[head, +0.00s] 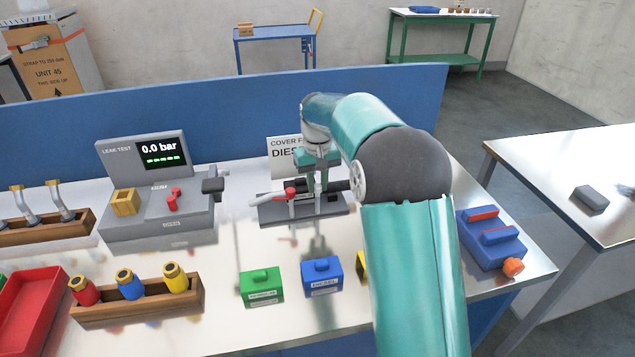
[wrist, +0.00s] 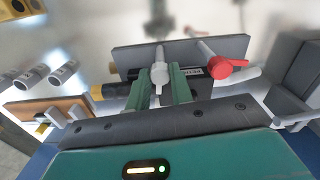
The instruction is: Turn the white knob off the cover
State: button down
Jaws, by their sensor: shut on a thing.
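My gripper (head: 318,182) reaches down over a grey fixture (head: 275,215) in the middle of the bench. In the wrist view its two green fingers (wrist: 162,92) are closed on a slim white part with a rounded middle, which I take for the white knob (wrist: 159,70). The knob stands in front of a dark grey plate (wrist: 130,57) with a dark bar and a partly hidden label. A red-tipped lever (wrist: 225,62) lies just right of the knob; it also shows in the head view (head: 290,191). The cover itself is hard to make out behind the fingers.
A leak test unit (head: 130,205) reading 0.0 bar stands to the left. Green (head: 261,286) and blue (head: 322,277) blocks sit in front. A wooden rack (head: 135,308) holds several coloured fittings. A sign (head: 284,148) stands behind.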

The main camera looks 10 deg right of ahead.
aim_at(318, 186)
jog(key=m, duration=1.3)
jog(key=shift+m, duration=0.4)
dwell(0.3)
jog(key=c, duration=1.2)
grip_release()
jog(key=shift+c, duration=0.2)
jog(key=shift+r, duration=0.1)
notch_tip(318, 186, up, 14)
